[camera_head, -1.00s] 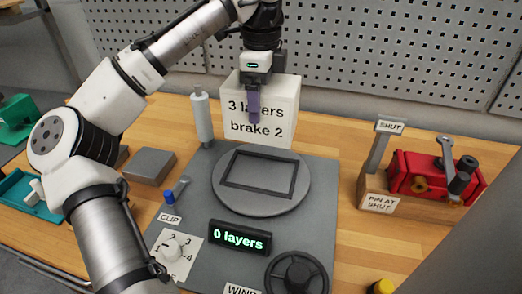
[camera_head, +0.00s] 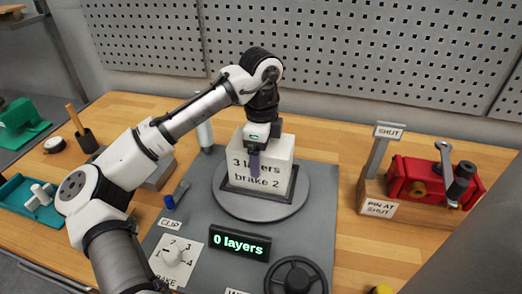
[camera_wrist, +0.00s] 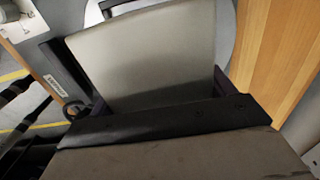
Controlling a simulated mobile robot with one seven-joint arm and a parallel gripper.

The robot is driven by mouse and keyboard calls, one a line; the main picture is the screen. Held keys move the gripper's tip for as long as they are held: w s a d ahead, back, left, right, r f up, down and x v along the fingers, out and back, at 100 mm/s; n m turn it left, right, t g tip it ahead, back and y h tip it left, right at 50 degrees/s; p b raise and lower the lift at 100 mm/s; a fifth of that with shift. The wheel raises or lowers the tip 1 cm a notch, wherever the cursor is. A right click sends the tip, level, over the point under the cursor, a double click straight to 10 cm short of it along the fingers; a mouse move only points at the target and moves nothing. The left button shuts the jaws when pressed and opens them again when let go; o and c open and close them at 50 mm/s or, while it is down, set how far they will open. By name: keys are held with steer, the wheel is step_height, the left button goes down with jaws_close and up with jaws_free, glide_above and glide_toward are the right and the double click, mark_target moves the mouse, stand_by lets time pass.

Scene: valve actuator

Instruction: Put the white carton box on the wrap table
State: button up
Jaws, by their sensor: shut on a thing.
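The white carton box (camera_head: 276,172), marked "3 layers brake 2", is upright over the round grey wrap table (camera_head: 232,205), within the dark square frame (camera_head: 226,186) on it. I cannot tell whether its base touches the table. My gripper (camera_head: 254,162) comes down from above, shut on the box, with a purple finger across its front face. In the wrist view the box's pale face (camera_wrist: 150,55) fills the space between the purple fingers (camera_wrist: 165,98). The box hides most of the frame's far side.
A "0 layers" display (camera_head: 239,241), a brake dial (camera_head: 176,252) and a black handwheel (camera_head: 296,278) lie in front of the table. A white roll (camera_head: 204,134) stands behind left. A red valve (camera_head: 420,177) on a wooden block is at right.

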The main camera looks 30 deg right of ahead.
steer(key=shift+f, duration=0.15)
steer(key=o, duration=1.2)
steer(key=shift+o, duration=0.2)
step_height(320, 180, up, 12)
steer(key=shift+r+b, duration=0.2)
steer(key=shift+b, duration=0.1)
